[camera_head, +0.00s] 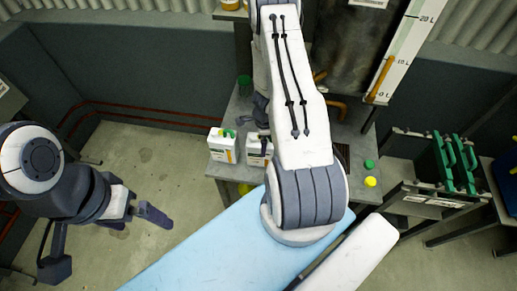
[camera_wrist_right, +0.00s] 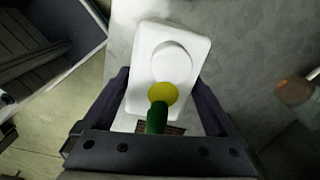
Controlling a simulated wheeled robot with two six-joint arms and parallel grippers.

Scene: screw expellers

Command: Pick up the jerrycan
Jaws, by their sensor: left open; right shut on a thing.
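A white jerrycan (camera_head: 255,153) stands on the grey table in the head view, partly hidden by my right arm. My right gripper (camera_wrist_right: 160,80) is shut on a white jerrycan (camera_wrist_right: 180,68) in the right wrist view, one dark finger along each side. A yellow round part (camera_wrist_right: 162,93) and a green part (camera_wrist_right: 156,118) show in front of its top. In the head view my right arm hides most of that gripper. Another white jerrycan (camera_head: 222,150) with green on top stands just to the left. My left gripper (camera_head: 134,208) is open and empty over the floor at the left.
The grey table (camera_head: 340,192) also holds a green cap (camera_head: 369,163) and a yellow cap (camera_head: 370,181). A metal drum (camera_head: 350,60) stands behind. A rack with green handles (camera_head: 450,165) is at the right. The floor (camera_head: 150,160) at the left is clear.

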